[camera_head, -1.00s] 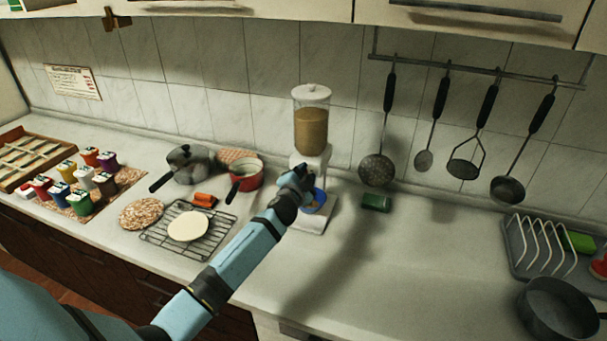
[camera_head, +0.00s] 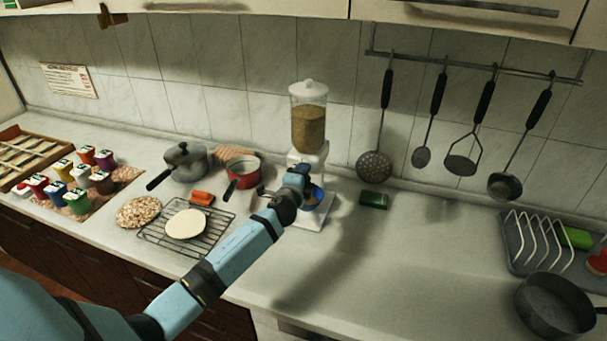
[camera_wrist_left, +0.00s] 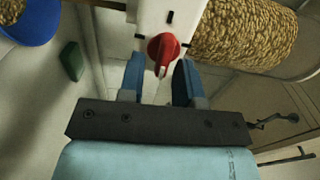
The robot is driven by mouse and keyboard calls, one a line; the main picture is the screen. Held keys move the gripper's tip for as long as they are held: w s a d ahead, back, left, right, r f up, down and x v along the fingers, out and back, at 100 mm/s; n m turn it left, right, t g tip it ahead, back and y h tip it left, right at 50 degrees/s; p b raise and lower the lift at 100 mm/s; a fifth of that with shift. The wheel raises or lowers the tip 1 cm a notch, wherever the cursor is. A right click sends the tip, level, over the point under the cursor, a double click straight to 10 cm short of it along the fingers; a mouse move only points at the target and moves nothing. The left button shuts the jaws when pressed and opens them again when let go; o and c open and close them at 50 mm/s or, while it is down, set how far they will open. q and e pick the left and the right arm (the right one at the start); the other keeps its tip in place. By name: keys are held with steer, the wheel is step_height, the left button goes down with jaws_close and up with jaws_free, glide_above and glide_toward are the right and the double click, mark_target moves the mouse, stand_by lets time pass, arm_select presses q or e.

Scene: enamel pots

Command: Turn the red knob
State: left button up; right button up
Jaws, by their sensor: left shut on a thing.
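The red knob (camera_wrist_left: 163,48) sits on the front of the dispenser's white body (camera_wrist_left: 185,14) in the left wrist view. My left gripper (camera_wrist_left: 158,76) has its two blue fingers on either side of the knob and is shut on it. In the head view the dispenser (camera_head: 309,118), with a clear grain-filled container and white base, stands against the tiled wall. My left gripper (camera_head: 299,174) is at its front and hides the knob there. A blue bowl (camera_head: 314,199) is on the base, partly behind my gripper. My right gripper is not in view.
A red pot (camera_head: 243,172), a grey pot (camera_head: 186,163) and a wire rack (camera_head: 213,222) are left of the dispenser. A dark green object (camera_head: 374,199) lies to its right. The counter (camera_head: 430,245) further right is clear up to a dish rack (camera_head: 522,258).

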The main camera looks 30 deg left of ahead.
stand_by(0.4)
arm_select(q)
steer(key=o, duration=0.5)
steer(key=shift+o, duration=0.2)
steer(key=b+v, duration=0.2)
steer(key=v, duration=1.2)
steer(key=shift+w, duration=0.15)
